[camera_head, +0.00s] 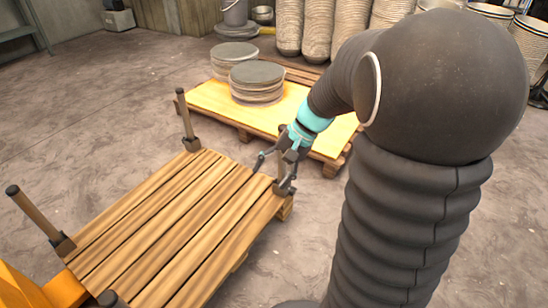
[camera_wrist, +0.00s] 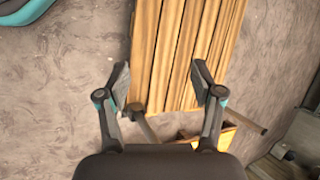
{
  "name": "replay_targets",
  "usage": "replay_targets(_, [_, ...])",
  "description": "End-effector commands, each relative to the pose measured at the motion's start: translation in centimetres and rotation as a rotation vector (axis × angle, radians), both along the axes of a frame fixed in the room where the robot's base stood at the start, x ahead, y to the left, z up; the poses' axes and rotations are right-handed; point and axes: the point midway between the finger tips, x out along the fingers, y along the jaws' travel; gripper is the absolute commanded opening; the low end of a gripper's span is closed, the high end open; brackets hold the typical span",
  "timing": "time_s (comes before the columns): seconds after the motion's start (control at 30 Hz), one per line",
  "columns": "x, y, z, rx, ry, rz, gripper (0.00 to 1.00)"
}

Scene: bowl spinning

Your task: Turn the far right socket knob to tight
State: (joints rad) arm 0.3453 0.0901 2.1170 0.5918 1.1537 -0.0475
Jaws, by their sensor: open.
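A slatted wooden platform (camera_head: 165,225) has sockets with upright posts at its corners. The far right socket (camera_head: 284,189) is at the platform's right corner; its knob is too small to make out. My gripper (camera_head: 270,163) is at this corner, close to the socket, and partly overlaps it; I cannot tell whether they touch. In the wrist view my gripper (camera_wrist: 160,84) is open, its two fingers apart with the end of the slats (camera_wrist: 175,60) between them. A post (camera_wrist: 145,127) shows just below the fingertips. Nothing is held.
The far left post (camera_head: 186,118) and a near left post (camera_head: 33,217) stand on the platform. Behind it, a yellow-topped pallet (camera_head: 205,97) bears stacks of round discs (camera_head: 257,80). Tall bowl stacks (camera_head: 318,25) stand farther back. The floor (camera_head: 90,110) on the left is clear.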

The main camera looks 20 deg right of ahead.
Motion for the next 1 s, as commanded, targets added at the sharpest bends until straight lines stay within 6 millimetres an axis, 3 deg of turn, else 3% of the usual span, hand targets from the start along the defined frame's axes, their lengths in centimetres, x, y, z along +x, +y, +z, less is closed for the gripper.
replay_targets(0.2, [4.6, -3.1, -3.9, 0.205, 0.103, -0.156, 0.67])
replay_targets(0.5, [9.6, -8.5, -10.5, 0.49, 0.191, -0.381, 0.67])
replay_targets(0.73, [12.0, -13.5, -16.8, 0.71, 0.222, -0.568, 0.67])
replay_targets(1.0, [12.5, -19.6, -25.4, 0.961, 0.215, -0.797, 0.67])
